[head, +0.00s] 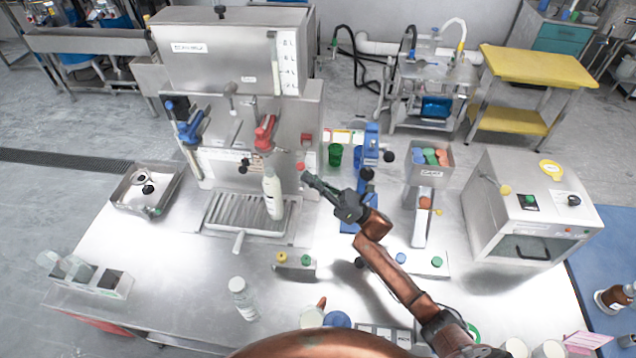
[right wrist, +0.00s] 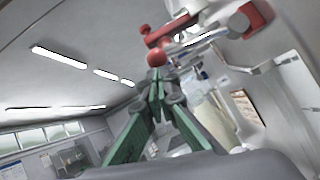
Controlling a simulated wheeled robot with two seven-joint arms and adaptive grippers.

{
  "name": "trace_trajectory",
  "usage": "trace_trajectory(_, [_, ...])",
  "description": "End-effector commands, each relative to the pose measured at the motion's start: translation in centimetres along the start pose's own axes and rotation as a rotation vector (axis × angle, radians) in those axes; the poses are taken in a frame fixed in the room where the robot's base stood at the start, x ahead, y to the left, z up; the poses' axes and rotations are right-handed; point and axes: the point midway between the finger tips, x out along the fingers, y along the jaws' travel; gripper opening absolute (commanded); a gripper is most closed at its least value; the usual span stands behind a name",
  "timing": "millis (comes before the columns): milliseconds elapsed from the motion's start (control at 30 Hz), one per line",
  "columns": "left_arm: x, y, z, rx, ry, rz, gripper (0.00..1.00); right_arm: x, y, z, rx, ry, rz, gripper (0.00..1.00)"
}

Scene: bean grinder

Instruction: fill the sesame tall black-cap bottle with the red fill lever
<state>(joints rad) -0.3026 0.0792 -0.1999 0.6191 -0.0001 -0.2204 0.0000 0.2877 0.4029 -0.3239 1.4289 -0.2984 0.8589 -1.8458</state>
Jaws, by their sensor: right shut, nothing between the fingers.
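The red fill lever (head: 265,132) is on the front of the steel filling machine. It also shows large at the top right of the right wrist view (right wrist: 255,18), where a red ball knob (right wrist: 157,57) appears just beyond my fingertips. A tall pale bottle (head: 272,195) stands upright on the drip tray below the red lever; I cannot read its label. My right gripper (head: 306,178) is shut and empty, just right of the bottle's top. Its green fingers meet at the tips in the right wrist view (right wrist: 157,80); contact with the knob is unclear. My left gripper is not in view.
A blue lever (head: 190,125) is on the machine's left side. A metal tray (head: 125,195) holds small dark parts. A green cup (head: 335,155) and blue stand (head: 370,150) are right of the machine.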

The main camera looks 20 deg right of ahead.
Motion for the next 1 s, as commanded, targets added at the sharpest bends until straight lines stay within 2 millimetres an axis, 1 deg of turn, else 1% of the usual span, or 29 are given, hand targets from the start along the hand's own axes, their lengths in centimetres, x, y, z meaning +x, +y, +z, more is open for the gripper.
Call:
trace_trajectory(367, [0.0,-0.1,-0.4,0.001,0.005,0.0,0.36,0.1,0.0,0.0,0.002,0.0,-0.002,0.0])
trace_trajectory(600, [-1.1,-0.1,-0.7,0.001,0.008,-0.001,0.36,0.4,0.3,0.5,0.038,0.0,-0.027,0.0])
trace_trajectory(1000, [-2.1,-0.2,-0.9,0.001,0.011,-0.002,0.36,0.8,0.6,1.1,0.088,0.0,-0.061,0.0])
